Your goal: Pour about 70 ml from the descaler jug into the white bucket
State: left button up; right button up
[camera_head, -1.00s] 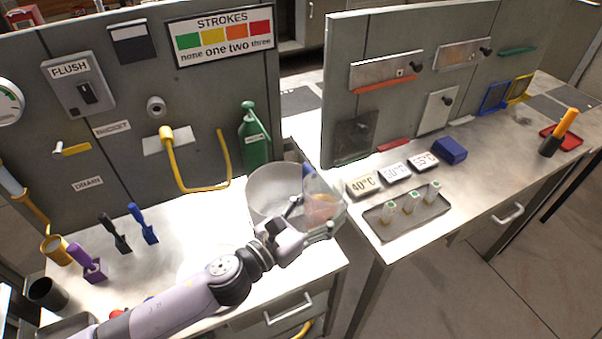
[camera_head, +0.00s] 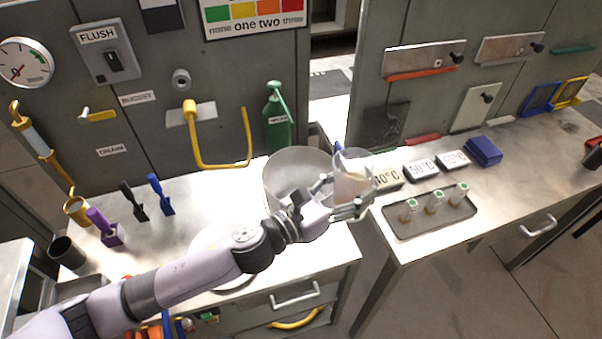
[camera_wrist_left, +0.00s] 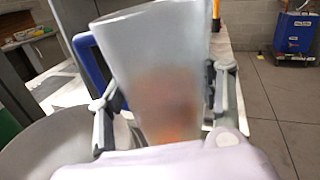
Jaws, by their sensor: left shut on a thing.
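The descaler jug (camera_head: 352,178) is translucent, with reddish-orange liquid low inside and a blue handle. It also shows in the left wrist view (camera_wrist_left: 160,75), nearly upright, with the blue handle at its left. My left gripper (camera_head: 345,196) is shut on the jug, one finger on each side. The white bucket (camera_head: 283,172) stands on the left counter, just left of the jug. Its rim also shows at the lower left of the left wrist view (camera_wrist_left: 50,140). The bucket's inside bottom is hidden from me. My right gripper is not in view.
A green bottle (camera_head: 277,118) stands behind the bucket, near a yellow hose (camera_head: 248,140). Right of the jug are temperature blocks (camera_head: 420,169) and a tray (camera_head: 408,229) with small vials. A gap separates the two counters.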

aim_at(339, 167)
pick_arm(q)
jog(key=shift+w+a+r+n+b, duration=0.2)
jog(key=shift+n+b, duration=0.2)
jog(key=shift+n, duration=0.2)
jog(key=shift+w+a+r+n+t+b, duration=0.15)
jog(key=shift+r+n+t+b, duration=0.1)
jog(key=shift+n, duration=0.25)
jog(key=shift+w+a+r+n+t+b, duration=0.15)
jog(key=shift+r+n+b, duration=0.1)
jog(key=shift+n, duration=0.25)
jog(key=r+n, duration=0.1)
jog(key=w+a+n, duration=0.1)
jog(key=n, duration=0.1)
jog(key=shift+a+r+t+b, duration=0.1)
jog(key=shift+r+t+b, duration=0.2)
jog(key=shift+r+b, duration=0.1)
jog(key=shift+a+f+n+h+b, duration=0.1)
jog(key=shift+f+n+h+b, duration=0.05)
jog(key=shift+n+b, duration=0.4)
jog(key=shift+f+n+h+b, duration=0.15)
jog(key=shift+n+b, duration=0.15)
jog(key=shift+n, duration=0.35)
jog(key=shift+r+n+t, duration=0.3)
jog(key=shift+r+t, duration=0.1)
jog(key=shift+r+n, duration=0.35)
jog(key=shift+n, duration=0.35)
jog(key=shift+f+n+t, duration=0.2)
jog(key=shift+n+t, duration=0.1)
jog(key=shift+n, duration=0.2)
